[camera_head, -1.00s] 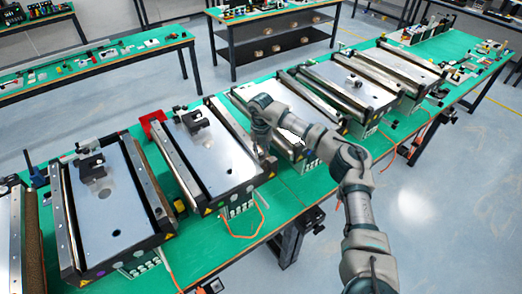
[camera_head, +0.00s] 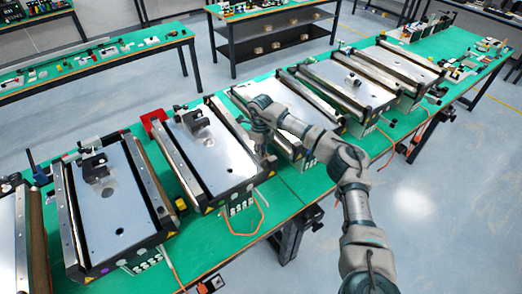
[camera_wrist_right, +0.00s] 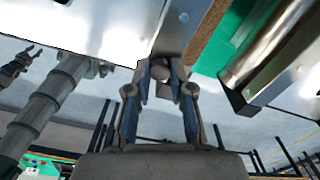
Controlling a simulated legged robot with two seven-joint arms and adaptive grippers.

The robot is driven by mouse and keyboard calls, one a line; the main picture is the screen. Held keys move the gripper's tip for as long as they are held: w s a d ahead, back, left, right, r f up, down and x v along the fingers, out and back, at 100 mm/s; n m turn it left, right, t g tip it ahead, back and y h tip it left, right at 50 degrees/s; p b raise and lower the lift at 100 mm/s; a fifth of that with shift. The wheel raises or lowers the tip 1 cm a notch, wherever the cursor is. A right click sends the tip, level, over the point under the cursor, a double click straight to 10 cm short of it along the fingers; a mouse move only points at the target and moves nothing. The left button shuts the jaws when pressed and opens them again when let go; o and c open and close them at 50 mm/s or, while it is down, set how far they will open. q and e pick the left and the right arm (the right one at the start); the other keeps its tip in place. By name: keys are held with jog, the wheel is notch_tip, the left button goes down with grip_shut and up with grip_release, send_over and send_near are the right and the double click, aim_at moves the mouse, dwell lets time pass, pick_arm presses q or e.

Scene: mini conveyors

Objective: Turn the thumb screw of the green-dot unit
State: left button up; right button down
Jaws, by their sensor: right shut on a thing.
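My right gripper (camera_head: 264,160) is at the near right corner of a conveyor unit (camera_head: 215,150) in the head view. In the right wrist view its fingers (camera_wrist_right: 163,84) are shut on a small round grey thumb screw (camera_wrist_right: 161,70) below the unit's metal end. In the head view the screw is too small to tell apart from the fingers. I cannot make out a green dot on this unit in either view. My left gripper does not show in the head view.
Another conveyor unit (camera_head: 112,215) with a purple dot stands to the left. More units (camera_head: 345,85) stand on the right, beyond my right arm. An orange cable (camera_head: 262,215) hangs near the green table's front edge. The floor in front is clear.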

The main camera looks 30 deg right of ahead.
jog(key=n, duration=0.4)
jog(key=shift+n, duration=0.3)
jog(key=n, duration=0.5)
jog(key=shift+n, duration=0.3)
jog(key=n, duration=0.9)
jog(key=shift+n, duration=0.4)
jog(key=c, duration=1)
grip_release()
jog(key=shift+w+f, duration=0.1)
